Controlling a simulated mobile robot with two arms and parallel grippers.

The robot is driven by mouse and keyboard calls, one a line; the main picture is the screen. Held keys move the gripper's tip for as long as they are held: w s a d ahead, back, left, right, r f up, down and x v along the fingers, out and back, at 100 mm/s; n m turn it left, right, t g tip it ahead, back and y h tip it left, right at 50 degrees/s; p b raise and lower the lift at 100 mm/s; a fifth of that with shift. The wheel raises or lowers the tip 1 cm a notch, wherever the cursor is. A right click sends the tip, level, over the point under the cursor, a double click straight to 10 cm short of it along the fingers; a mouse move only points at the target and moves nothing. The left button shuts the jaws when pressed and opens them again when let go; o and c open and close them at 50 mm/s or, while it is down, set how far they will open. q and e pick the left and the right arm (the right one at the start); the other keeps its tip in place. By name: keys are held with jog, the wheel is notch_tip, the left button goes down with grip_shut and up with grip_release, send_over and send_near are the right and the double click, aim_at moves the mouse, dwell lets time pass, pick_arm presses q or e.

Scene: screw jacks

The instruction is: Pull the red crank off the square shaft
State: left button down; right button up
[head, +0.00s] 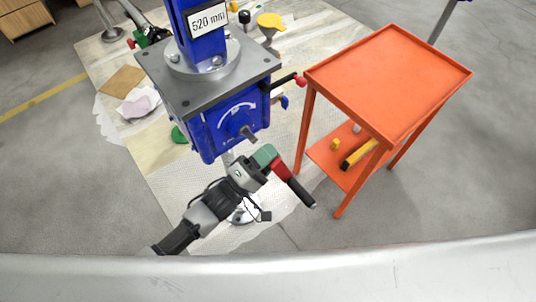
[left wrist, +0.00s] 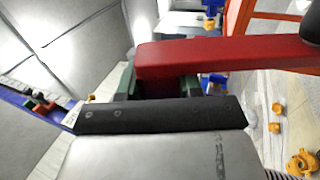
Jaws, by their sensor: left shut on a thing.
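The red crank (head: 281,169) has a black handle (head: 302,193) that points down to the right. My left gripper (head: 264,156), with green fingers, is shut on the crank's hub end. In the left wrist view the red crank arm (left wrist: 225,53) runs across above the green fingers of my left gripper (left wrist: 168,88), and its hub is mostly hidden between them. The square shaft (head: 248,132) sticks out bare from the front of the blue screw jack (head: 228,120). The crank is apart from it, a little below and to the right. My right gripper is not in view.
An orange table (head: 390,75) stands to the right, with a yellow-and-black tool (head: 359,154) on its lower shelf. A black lever with a red end (head: 284,82) sticks out from the jack's right side. Rags (head: 139,104) lie on the floor mat at left.

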pick_arm(q)
jog(key=shift+r, duration=0.25)
jog(key=shift+d, duration=0.1)
jog(key=s+d+p, duration=0.1)
jog(key=s+d, duration=0.2)
jog(key=s, duration=0.2)
jog(key=shift+d, duration=0.25)
